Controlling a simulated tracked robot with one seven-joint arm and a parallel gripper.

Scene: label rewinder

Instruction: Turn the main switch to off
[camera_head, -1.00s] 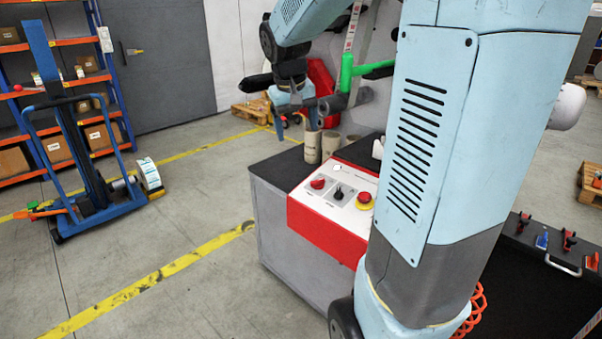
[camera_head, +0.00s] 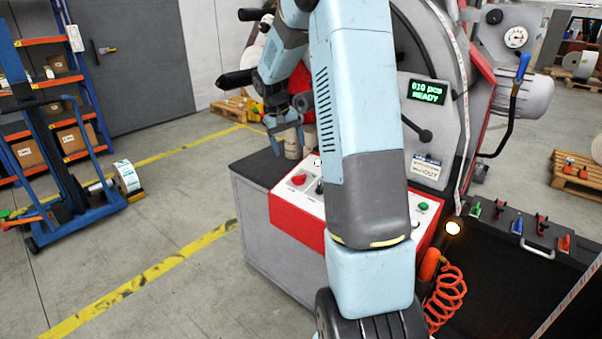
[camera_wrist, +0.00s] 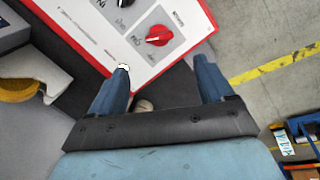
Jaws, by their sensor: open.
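The control panel (camera_head: 283,205) is a white plate on a red housing. A red rotary knob (camera_head: 299,179) sits near its left end and looks like the main switch. In the wrist view the red knob (camera_wrist: 158,36) has its handle lying roughly crosswise on a grey plate; its lettering is too small to read surely. My gripper (camera_head: 289,146) hangs above and behind the panel's left end, pointing down. In the wrist view my gripper (camera_wrist: 161,66) is open and empty, with the knob beyond the gap between the fingertips, apart from them.
A black knob (camera_wrist: 124,3) is beside the red one. Cardboard cores (camera_head: 292,148) stand behind the panel. A display (camera_head: 422,91) reads READY. Floor to the left is open up to a blue trolley (camera_head: 88,220).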

